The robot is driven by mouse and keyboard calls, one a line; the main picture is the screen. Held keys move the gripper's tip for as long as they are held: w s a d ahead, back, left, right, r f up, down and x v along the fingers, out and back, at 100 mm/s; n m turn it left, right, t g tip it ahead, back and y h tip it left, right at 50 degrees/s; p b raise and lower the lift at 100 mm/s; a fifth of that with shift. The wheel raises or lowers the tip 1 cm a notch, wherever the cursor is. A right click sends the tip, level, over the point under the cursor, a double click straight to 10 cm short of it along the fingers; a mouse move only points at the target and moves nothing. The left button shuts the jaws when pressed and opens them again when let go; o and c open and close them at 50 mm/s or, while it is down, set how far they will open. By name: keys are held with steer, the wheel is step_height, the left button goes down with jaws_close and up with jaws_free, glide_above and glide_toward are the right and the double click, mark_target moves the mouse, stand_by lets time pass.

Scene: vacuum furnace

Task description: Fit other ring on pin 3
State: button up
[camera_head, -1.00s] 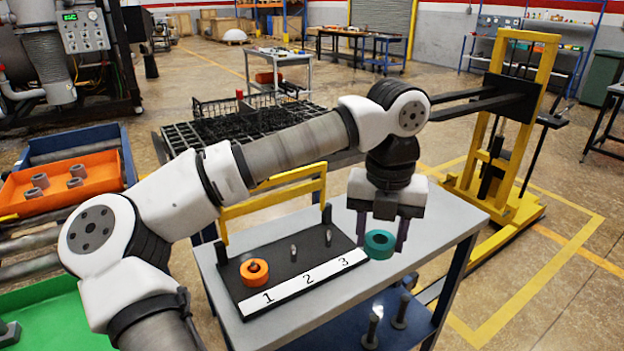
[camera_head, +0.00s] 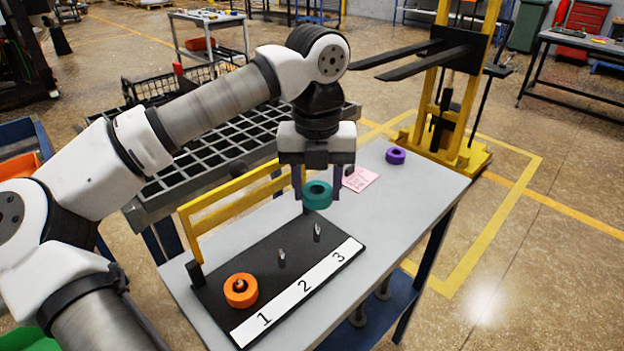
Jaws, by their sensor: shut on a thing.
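The teal ring (camera_head: 317,195) is held between the purple fingers of my gripper (camera_head: 317,190), which is shut on it. The ring is up in front of the back right part of the black board (camera_head: 258,272). Pin 3 (camera_head: 317,231) stands bare on the board, lower in the picture than the ring and apart from it. Pin 2 (camera_head: 282,257) is bare too. An orange ring (camera_head: 241,290) sits around the pin at number 1. A purple ring (camera_head: 396,155) lies flat at the far end of the table.
A yellow rail (camera_head: 225,210) stands along the board's back edge. A pink paper (camera_head: 360,179) lies on the grey table (camera_head: 420,190). A dark grid rack (camera_head: 200,150) is behind it. A yellow forklift (camera_head: 445,130) stands beyond the far end.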

mark_target(317, 225)
steer(key=shift+f, duration=0.15)
steer(key=shift+f+b, duration=2.1)
steer(key=shift+f, duration=1.2)
steer(key=shift+f+b, duration=0.8)
steer(key=shift+f, duration=0.05)
steer(key=o, duration=1.2)
steer(key=shift+o, duration=0.2)
step_height(317, 225, up, 14)
steer(key=shift+f, duration=0.15)
